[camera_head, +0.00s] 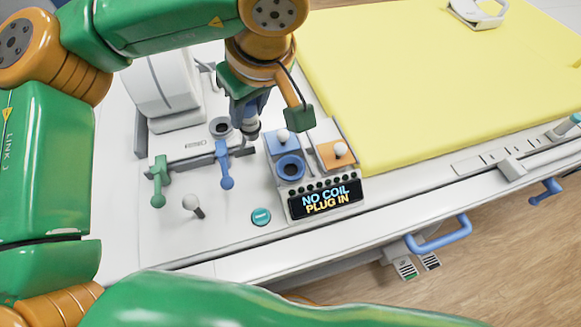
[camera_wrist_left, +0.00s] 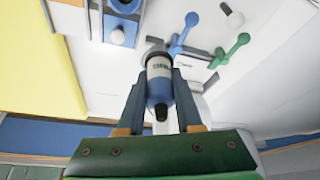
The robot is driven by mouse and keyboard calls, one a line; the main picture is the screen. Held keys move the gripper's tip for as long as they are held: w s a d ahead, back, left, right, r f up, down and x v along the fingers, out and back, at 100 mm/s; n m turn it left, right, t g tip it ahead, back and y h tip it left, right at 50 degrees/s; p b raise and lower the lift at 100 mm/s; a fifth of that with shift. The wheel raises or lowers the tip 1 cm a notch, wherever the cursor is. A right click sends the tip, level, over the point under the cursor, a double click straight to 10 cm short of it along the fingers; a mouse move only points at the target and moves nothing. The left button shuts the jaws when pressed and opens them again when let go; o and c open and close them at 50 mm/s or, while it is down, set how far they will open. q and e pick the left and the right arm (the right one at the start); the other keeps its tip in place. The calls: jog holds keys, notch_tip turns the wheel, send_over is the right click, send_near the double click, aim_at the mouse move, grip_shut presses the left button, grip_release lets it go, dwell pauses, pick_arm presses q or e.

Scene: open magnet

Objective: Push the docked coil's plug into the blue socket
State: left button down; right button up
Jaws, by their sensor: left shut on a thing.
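My left gripper (camera_head: 250,122) points down over the white console and is shut on the plug, which has a grey collar at its lower end. In the left wrist view the plug (camera_wrist_left: 160,78) shows as a grey and blue cylinder between the two fingers. The blue socket (camera_head: 290,168) is a round blue ring with a dark hole, just right of and nearer than the plug; the plug is apart from it. The docked coil (camera_head: 165,85) appears to be the white upright block at the left. My right gripper is not in view.
A display (camera_head: 325,198) reads "NO COIL PLUG IN". White-knobbed levers stand on a blue panel (camera_head: 281,146) and an orange panel (camera_head: 336,155). Blue (camera_head: 225,168) and green (camera_head: 159,182) handles, a dark-holed ring (camera_head: 220,127) and a teal button (camera_head: 261,217) are nearby. A yellow pad (camera_head: 440,80) lies right.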

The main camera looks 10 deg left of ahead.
pick_arm(q)
jog(key=w+d+p, duration=0.1)
jog(key=d+p, duration=0.1)
jog(key=d, duration=0.4)
jog(key=shift+w+d+p, duration=0.25)
jog(key=shift+d+p, duration=0.05)
jog(key=shift+p, duration=0.1)
notch_tip(320, 180, down, 10)
jog(key=b, duration=0.8)
jog(key=shift+a, duration=0.15)
jog(key=shift+f+b, duration=1.7)
jog(key=shift+b, duration=0.1)
jog(key=c, duration=0.5)
grip_release()
jog(key=shift+r, duration=0.15)
